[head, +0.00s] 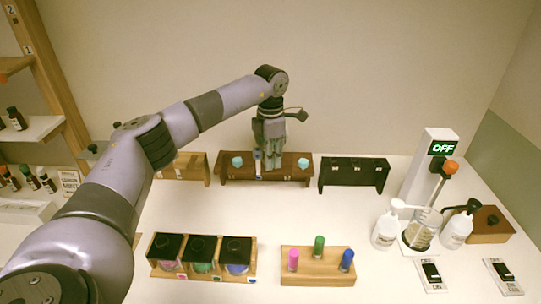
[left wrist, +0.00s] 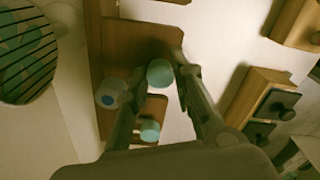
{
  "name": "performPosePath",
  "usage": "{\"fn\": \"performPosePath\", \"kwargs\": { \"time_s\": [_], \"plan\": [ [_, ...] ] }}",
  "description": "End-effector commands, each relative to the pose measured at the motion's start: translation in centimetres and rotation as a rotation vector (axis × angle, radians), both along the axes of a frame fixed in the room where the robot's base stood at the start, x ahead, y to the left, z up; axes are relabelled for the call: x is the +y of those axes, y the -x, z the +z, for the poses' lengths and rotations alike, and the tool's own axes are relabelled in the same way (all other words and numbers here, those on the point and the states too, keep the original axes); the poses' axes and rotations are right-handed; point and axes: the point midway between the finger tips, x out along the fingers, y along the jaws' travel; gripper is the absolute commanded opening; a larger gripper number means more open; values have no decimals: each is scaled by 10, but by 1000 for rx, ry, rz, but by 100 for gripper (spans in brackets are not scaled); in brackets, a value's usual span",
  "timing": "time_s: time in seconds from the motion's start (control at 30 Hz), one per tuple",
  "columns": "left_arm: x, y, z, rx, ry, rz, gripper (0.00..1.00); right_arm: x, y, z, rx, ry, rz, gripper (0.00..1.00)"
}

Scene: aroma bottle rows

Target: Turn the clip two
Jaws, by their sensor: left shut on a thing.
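A dark brown stand (head: 221,169) stands at the back middle of the table, with a teal round knob (head: 237,161) on its left part and another teal knob (head: 303,163) on its right part. My left gripper (head: 270,165) is down at the stand's middle and hides what is there. In the left wrist view, my left gripper (left wrist: 160,78) is shut on a teal round knob (left wrist: 158,72), seemingly the middle one, clip two. My right gripper is not in view.
A black stand (head: 354,172) is close to the right of the brown one, and a light wooden stand (head: 190,168) is to the left. In front are a wooden box with black-lidded jars (head: 202,252) and a block with coloured pegs (head: 317,278).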

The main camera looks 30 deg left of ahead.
Motion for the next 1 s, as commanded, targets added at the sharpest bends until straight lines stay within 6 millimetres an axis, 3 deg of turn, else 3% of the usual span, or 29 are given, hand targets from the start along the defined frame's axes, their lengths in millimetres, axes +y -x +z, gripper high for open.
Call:
{"fn": "performPosePath", "kwargs": {
  "time_s": [0.6,1.0],
  "plan": [
    [1,-1,2,-3,1,579,0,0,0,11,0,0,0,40],
    [1,-1,2,-4,1,850,0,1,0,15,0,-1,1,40]
  ]
}}
